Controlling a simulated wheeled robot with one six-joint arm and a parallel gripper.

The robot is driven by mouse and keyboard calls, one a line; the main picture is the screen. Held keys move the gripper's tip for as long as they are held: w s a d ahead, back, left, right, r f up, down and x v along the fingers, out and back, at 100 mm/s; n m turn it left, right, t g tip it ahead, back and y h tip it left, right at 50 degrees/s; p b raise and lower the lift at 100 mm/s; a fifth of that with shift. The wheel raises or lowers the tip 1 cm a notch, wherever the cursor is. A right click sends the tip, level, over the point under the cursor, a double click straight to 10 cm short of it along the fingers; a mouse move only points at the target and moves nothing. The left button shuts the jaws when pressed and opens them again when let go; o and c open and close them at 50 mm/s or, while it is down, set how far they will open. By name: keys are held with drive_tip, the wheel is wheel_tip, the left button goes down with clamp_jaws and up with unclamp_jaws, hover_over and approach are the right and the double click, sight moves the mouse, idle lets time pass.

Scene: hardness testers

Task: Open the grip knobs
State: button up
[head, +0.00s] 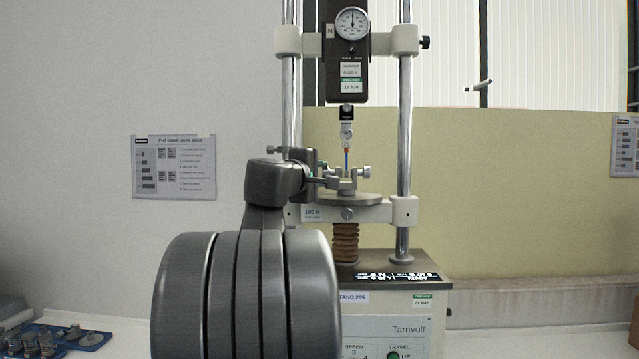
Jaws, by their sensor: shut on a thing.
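The test stand (385,265) stands ahead in the head view, with a lower grip (347,185) on a round plate. The right grip knob (367,172) shows as a small silver knob on the grip's right side, with nothing touching it. The left grip knob (332,182) is at the grip's left side, mostly hidden by my fingers. My gripper (322,177) reaches in from the left and is shut on the left knob.
Chrome columns (404,150) stand on both sides of the grip. A force gauge (348,60) hangs above it. A blue tray (65,340) with small metal parts lies at the lower left. The space right of the stand is clear.

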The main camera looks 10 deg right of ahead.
drive_tip(key=b, duration=0.2)
drive_tip(key=shift+f+t+h+b, duration=0.3)
drive_tip(key=shift+f+b, duration=0.05)
drive_tip(key=shift+r+b, duration=0.2)
drive_tip(key=shift+b, duration=0.1)
drive_tip(key=o, duration=1)
drive_tip(key=b+v, duration=0.1)
drive_tip(key=v, duration=1.2)
drive_tip(key=shift+s+a+b, duration=0.2)
drive_tip(key=shift+s+b, duration=0.15)
drive_tip(key=p+x, duration=0.2)
drive_tip(key=x, duration=1.2)
drive_tip(key=shift+a, duration=0.1)
